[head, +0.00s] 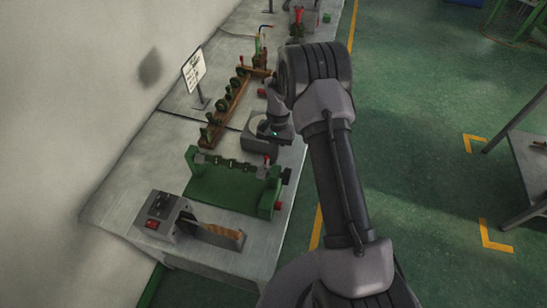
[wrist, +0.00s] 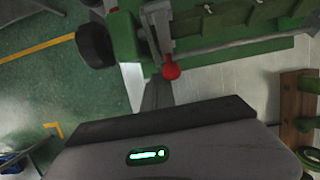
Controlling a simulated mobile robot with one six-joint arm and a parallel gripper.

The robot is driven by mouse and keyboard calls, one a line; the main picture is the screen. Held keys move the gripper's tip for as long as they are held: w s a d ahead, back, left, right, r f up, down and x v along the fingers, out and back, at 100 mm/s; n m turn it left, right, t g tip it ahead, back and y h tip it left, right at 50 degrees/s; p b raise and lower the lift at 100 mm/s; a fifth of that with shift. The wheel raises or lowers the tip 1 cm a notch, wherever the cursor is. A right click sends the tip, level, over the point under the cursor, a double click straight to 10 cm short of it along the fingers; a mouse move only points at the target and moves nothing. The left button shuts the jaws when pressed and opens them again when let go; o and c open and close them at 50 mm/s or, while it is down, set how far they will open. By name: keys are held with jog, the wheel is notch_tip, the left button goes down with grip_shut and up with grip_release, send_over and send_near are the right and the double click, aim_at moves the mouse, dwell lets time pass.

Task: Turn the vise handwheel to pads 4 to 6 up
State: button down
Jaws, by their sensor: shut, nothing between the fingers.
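The green vise (head: 225,192) stands on the grey bench, with a row of small pads (head: 232,164) on a bar between its two end uprights. Its dark handwheel (head: 286,175) sits on the right end. In the wrist view the black handwheel (wrist: 95,46) is at the upper left, beside the green vise body (wrist: 225,22). A lever with a red ball knob (wrist: 171,71) hangs near the middle. My gripper (head: 274,134) is above the bench behind the vise, apart from the handwheel. It is shut and empty. The pad numbers are too small to read.
A grey machine with a wood-coloured part (head: 218,234) stands at the bench's near end. A brown wooden rack (head: 228,106) and a sign (head: 194,70) are farther back. Open green floor lies to the right.

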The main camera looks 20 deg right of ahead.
jog(key=shift+b+x, duration=0.7)
jog(key=shift+x, duration=0.2)
jog(key=shift+s, duration=0.1)
dwell(0.9)
